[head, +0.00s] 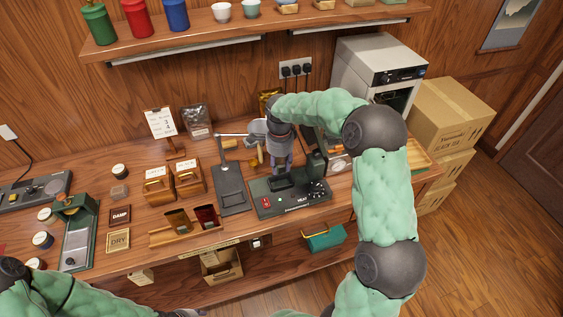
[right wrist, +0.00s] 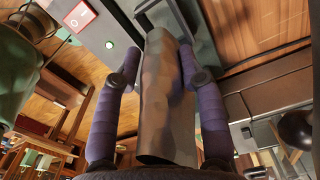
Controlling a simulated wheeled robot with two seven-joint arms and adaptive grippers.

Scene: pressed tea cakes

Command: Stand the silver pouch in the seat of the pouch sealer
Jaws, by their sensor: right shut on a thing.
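The pouch sealer (head: 262,211) is a dark green base on the counter with a red switch, the word HEAT and a black rectangular seat (head: 281,182). My right gripper (head: 281,168) points down just above that seat. In the right wrist view the silver pouch (right wrist: 165,100) is a smooth grey sleeve between the purple fingers, which are shut on it. Its far end is close to a dark frame; I cannot tell whether it is inside the seat. In the head view the gripper hides most of the pouch.
A dark grey stand (head: 232,199) is close left of the sealer. Wooden boxes (head: 188,183) and a wooden rack (head: 160,238) are further left. A clear-fronted dark pouch (head: 196,121) stands at the back. A white oven (head: 352,72) is at back right.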

